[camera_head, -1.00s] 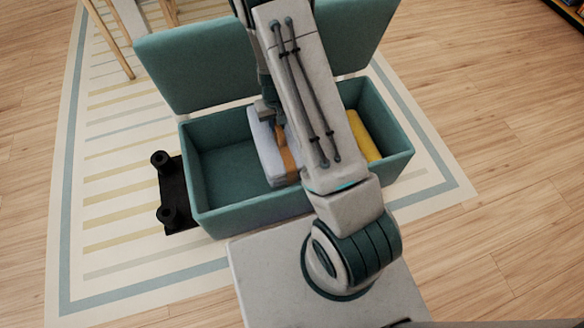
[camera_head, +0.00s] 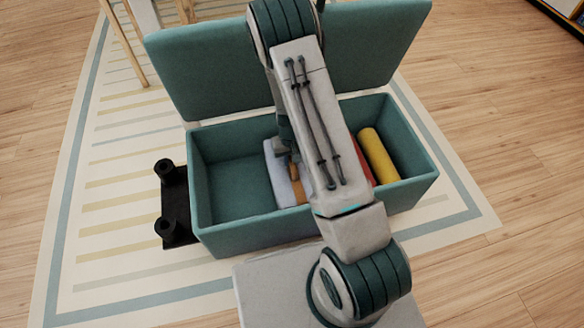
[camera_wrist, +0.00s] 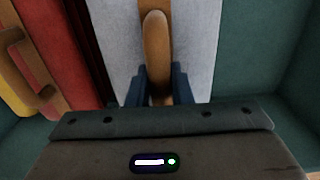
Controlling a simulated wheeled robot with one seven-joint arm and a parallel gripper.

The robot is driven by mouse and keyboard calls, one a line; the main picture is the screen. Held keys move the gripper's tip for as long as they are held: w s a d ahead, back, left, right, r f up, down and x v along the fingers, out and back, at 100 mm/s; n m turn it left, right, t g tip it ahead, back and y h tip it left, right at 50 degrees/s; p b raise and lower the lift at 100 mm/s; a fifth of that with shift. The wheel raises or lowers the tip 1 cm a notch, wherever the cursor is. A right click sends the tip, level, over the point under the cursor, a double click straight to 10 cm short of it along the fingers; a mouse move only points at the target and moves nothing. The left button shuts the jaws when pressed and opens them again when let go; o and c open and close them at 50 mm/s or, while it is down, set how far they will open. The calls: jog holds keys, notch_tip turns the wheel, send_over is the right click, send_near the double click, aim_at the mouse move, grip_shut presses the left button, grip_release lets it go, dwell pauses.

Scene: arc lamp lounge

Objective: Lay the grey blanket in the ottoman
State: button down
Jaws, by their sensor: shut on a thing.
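The teal ottoman (camera_head: 262,233) stands open with its lid (camera_head: 215,75) raised at the back. The grey blanket (camera_head: 275,172) is inside it, near the middle, with an orange-brown strap. My gripper (camera_wrist: 160,92) is shut on the strap of the blanket (camera_wrist: 203,40). In the head view, my arm hides part of the blanket and most of the gripper. I cannot tell whether the blanket touches the ottoman floor.
A red roll (camera_wrist: 60,45) and a yellow roll (camera_head: 378,156) lie in the ottoman's right part. The ottoman's left part (camera_head: 235,185) is empty. A black object with two round posts (camera_head: 176,205) stands just left of the ottoman.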

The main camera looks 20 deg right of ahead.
jog(key=shift+f+b, duration=0.65)
jog(key=shift+f, duration=1.05)
jog(key=shift+f, duration=0.2)
jog(key=c, duration=1.3)
grip_release()
jog(key=shift+r, duration=0.2)
